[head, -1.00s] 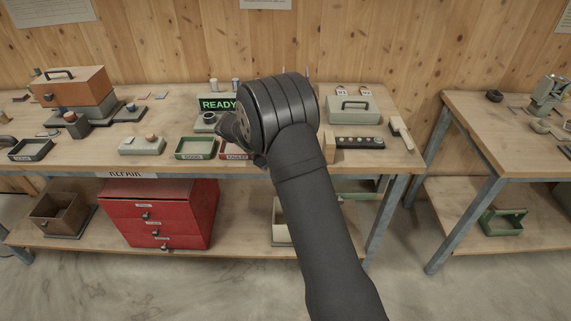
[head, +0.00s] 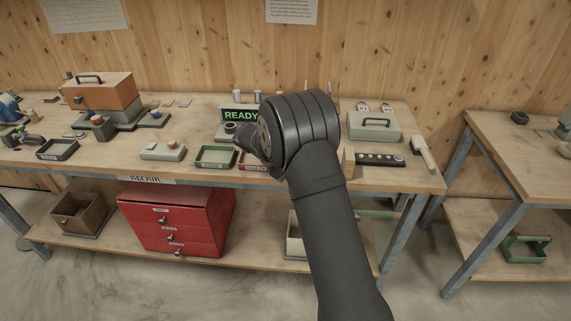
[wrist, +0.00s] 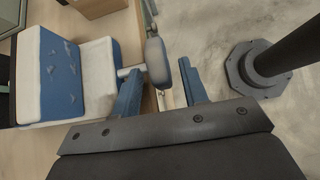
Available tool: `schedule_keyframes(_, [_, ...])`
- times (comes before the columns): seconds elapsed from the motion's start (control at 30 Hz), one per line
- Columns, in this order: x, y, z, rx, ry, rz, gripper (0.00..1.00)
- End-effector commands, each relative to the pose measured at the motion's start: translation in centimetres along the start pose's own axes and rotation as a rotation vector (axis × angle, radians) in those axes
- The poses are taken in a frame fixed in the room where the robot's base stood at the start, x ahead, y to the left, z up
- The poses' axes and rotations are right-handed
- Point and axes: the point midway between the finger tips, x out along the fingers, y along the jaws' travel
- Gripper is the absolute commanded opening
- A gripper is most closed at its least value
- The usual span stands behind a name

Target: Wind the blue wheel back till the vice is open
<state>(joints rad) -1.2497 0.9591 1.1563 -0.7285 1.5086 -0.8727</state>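My gripper (wrist: 162,92) shows in the wrist view as two blue fingers. They stand apart with a clear gap and nothing visibly clamped. A rounded grey part (wrist: 157,62) lies just past the gap, close to the left finger; I cannot tell whether they touch. A blue and white block (wrist: 72,75) lies to the left of the fingers. I cannot make out the blue wheel for certain.
A red drawer cabinet (head: 178,220) stands below.

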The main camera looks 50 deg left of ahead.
Motion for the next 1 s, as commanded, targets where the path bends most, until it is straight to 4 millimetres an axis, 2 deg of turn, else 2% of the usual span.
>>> schedule_keyframes(0.6, [-13.8, 0.0, -0.1, 0.000, 0.002, 0.003, 0.40])
schedule_keyframes(0.8, [-16.1, 0.0, -0.1, 0.000, 0.001, 0.002, 0.40])
schedule_keyframes(1.0, [-16.7, 0.0, 0.0, 0.000, 0.001, 0.001, 0.40])
